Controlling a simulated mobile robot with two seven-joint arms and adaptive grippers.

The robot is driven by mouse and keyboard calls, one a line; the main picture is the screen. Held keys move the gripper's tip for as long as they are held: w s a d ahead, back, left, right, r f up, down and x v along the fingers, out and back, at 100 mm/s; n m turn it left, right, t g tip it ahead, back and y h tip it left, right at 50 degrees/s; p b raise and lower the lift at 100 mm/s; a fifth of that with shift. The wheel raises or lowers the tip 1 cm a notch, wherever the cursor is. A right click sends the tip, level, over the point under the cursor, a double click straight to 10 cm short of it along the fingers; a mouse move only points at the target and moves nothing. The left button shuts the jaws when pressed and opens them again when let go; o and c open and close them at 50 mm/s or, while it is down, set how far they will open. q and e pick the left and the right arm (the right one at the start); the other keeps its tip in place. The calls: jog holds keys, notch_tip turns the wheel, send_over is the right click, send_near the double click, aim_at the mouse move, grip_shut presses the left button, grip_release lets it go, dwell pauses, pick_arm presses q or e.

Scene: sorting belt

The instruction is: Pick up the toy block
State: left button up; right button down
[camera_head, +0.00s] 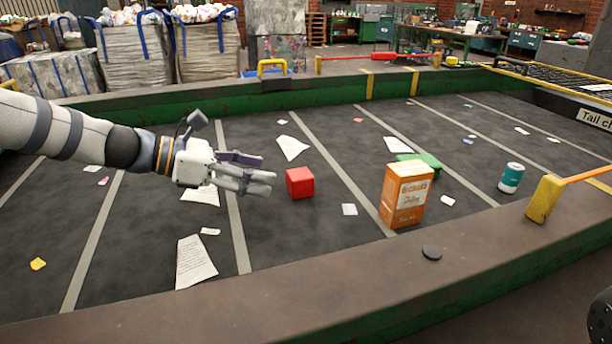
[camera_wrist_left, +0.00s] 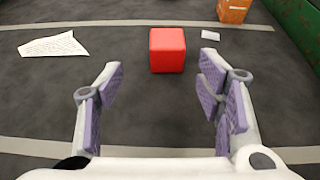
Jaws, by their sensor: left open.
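The toy block is a red cube (camera_head: 299,183) on the dark belt, just right of my left gripper in the head view. In the left wrist view the red cube (camera_wrist_left: 167,50) sits ahead of the fingertips, near the middle between them. My left gripper (camera_head: 272,184) reaches in from the left, low over the belt. Its purple-padded fingers (camera_wrist_left: 163,85) are spread apart with nothing between them. The block is not touched by them in the wrist view. My right gripper is not clearly visible.
An orange carton (camera_head: 406,194) stands right of the block, with a green item (camera_head: 421,161) behind it. A teal can (camera_head: 511,178) is farther right. Paper scraps (camera_head: 195,262) lie on the belt.

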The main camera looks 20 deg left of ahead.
aim_at(288, 176)
pick_arm(q)
jog(key=x, duration=0.6)
jog(key=b+x, duration=0.1)
jog(key=x, duration=0.2)
jog(key=shift+s+d+r, duration=0.15)
jog(key=shift+s+d, duration=0.15)
jog(key=shift+d, duration=0.1)
jog(key=shift+r, duration=0.1)
jog(key=c, duration=1.2)
